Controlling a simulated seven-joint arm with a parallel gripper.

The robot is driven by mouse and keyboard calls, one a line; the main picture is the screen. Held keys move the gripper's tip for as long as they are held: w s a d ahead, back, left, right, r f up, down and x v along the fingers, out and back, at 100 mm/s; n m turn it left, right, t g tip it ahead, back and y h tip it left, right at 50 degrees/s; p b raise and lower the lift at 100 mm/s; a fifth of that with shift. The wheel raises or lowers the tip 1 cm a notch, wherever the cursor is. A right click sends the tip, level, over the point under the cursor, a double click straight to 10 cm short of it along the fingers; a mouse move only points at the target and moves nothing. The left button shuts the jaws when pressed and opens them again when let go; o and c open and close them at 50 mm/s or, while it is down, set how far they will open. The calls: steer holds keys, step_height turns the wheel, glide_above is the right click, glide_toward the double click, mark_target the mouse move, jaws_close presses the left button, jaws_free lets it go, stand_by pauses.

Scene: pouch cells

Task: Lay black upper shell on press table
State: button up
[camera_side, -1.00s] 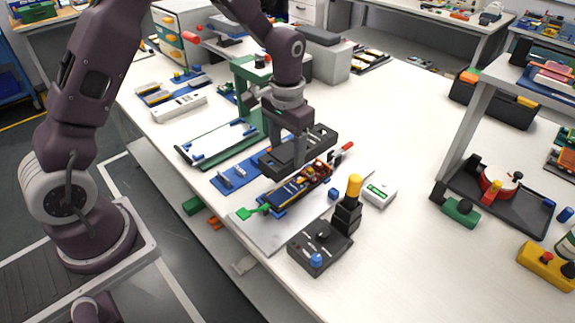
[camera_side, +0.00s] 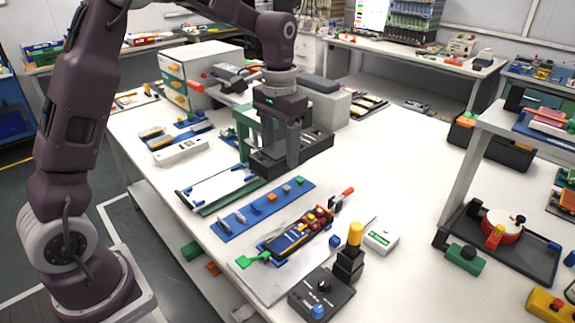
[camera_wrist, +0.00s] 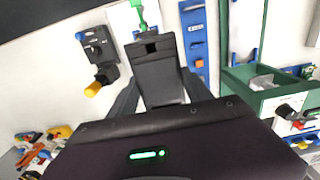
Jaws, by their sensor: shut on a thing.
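The black upper shell (camera_side: 268,160) is a long dark tray-like piece. My gripper (camera_side: 292,150) is shut on it near its middle and holds it level in the air. In the wrist view the shell (camera_wrist: 156,72) sits between my fingers, and its near part is hidden by my gripper body. The open work fixture (camera_side: 298,234), with a dark pack and red and yellow parts, lies lower, in front of the shell. Its green handle (camera_wrist: 139,16) shows past the shell's far end. Which surface is the press table I cannot tell for certain; a green press frame (camera_side: 243,140) stands behind.
A blue strip (camera_side: 262,208) with small parts and a green-edged white plate (camera_side: 218,187) lie left of the fixture. A control box (camera_side: 322,295) with a yellow-topped post (camera_side: 355,234) stands at the front. The table's right middle is clear.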

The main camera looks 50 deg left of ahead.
steer(key=s+a, duration=0.2)
steer(key=a, duration=1.2)
steer(key=s+a, duration=0.3)
steer(key=a, duration=1.1)
step_height(320, 180, down, 14)
steer(key=shift+w+r, duration=0.15)
steer(key=shift+d, duration=0.1)
steer(key=shift+f, duration=2.9)
steer(key=shift+f, duration=1.05)
steer(key=o, duration=1.5)
steer(key=shift+c, duration=0.2)
